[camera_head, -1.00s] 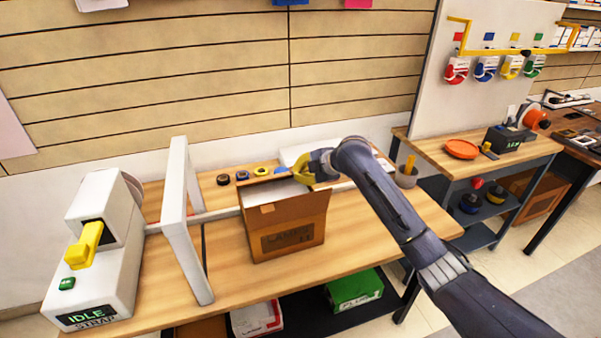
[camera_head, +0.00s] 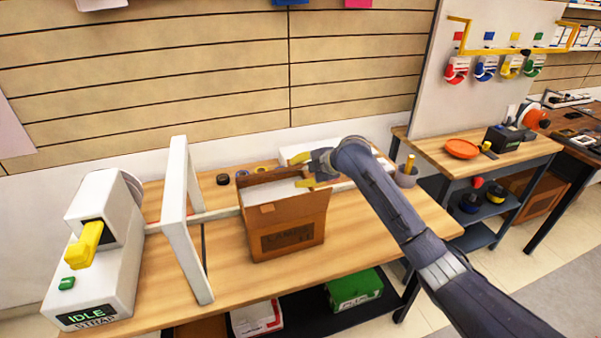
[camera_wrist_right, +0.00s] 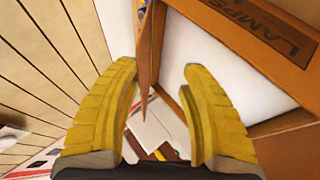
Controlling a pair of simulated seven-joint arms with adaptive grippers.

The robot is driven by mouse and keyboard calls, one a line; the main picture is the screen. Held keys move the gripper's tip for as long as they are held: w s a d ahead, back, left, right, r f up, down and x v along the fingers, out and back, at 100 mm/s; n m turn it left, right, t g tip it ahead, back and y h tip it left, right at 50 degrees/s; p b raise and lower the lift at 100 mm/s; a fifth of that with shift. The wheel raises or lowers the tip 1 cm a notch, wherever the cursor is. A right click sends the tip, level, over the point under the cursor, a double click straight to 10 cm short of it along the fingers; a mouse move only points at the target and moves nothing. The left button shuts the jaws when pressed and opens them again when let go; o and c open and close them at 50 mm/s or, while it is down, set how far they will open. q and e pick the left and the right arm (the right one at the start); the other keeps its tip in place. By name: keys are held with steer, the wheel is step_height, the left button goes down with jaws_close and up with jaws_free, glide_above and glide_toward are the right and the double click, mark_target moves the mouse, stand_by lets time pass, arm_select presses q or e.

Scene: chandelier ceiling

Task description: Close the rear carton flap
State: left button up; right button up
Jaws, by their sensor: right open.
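The open brown carton (camera_head: 287,238) stands on the wooden table, with white contents showing inside. Its rear flap (camera_head: 268,176) stands up along the back edge of the opening. My right gripper (camera_head: 301,171) is open at the carton's back right corner, with its yellow fingers at the right end of this flap. In the right wrist view, a thin brown panel (camera_wrist_right: 150,50), which looks like the rear flap, lies between the open fingers (camera_wrist_right: 160,80). The carton's printed side (camera_wrist_right: 285,40) is at upper right there. I cannot tell whether a finger touches the flap. My left gripper is not in view.
A white strapping machine (camera_head: 100,230) and white arch (camera_head: 182,215) stand left of the carton. Tape rolls (camera_head: 223,179) lie behind it. A grey cup (camera_head: 407,176) stands at the right. The table right of the carton (camera_head: 375,230) is clear.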

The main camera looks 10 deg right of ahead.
steer(key=v, duration=1.2)
